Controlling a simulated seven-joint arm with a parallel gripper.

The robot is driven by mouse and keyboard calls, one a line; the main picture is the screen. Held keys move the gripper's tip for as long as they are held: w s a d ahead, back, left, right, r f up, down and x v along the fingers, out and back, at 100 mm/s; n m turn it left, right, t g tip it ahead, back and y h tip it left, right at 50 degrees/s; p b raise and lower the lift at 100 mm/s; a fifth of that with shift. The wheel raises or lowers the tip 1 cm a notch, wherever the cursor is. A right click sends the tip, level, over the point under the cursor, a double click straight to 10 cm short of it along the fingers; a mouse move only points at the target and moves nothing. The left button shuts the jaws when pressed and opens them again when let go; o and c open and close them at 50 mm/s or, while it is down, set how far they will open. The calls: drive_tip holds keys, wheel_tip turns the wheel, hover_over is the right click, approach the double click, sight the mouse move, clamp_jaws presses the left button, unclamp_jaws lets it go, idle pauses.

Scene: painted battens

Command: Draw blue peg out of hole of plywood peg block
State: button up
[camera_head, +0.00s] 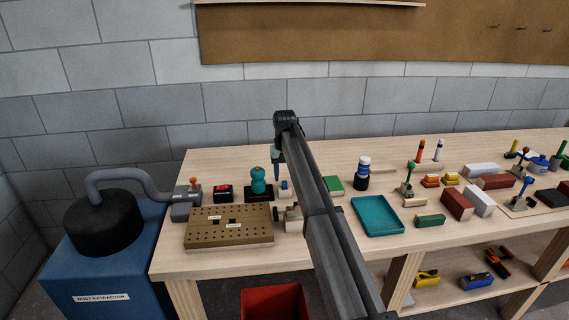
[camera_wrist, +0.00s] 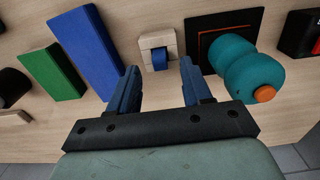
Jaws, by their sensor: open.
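The plywood peg block (camera_wrist: 145,44) is a small pale wooden block near the top middle of the wrist view. The blue peg (camera_wrist: 160,60) shows at its hole; how deep it sits cannot be told. In the head view the peg block (camera_head: 285,195) is small on the bench, with the blue peg (camera_head: 284,185) at its top. My gripper (camera_wrist: 159,67) is open, its two blue fingers apart, with the peg showing between the fingertips and nothing held. In the head view my gripper (camera_head: 277,176) hangs just above and left of the block.
A teal rounded object with an orange button (camera_wrist: 240,72) stands close right of the block. A blue batten (camera_wrist: 88,50) and a green batten (camera_wrist: 48,72) lie to the left. In the head view a drilled wooden board (camera_head: 205,238) and a teal tray (camera_head: 378,231) lie nearer the front.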

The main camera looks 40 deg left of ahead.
sight(285, 182)
drive_tip(key=shift+f, duration=1.7)
drive_tip(key=shift+c, duration=0.5)
clamp_jaws()
drive_tip(key=shift+r, duration=0.15)
drive_tip(key=shift+r, duration=1.95)
drive_tip(key=shift+r, duration=0.2)
drive_tip(key=shift+r, duration=1.35)
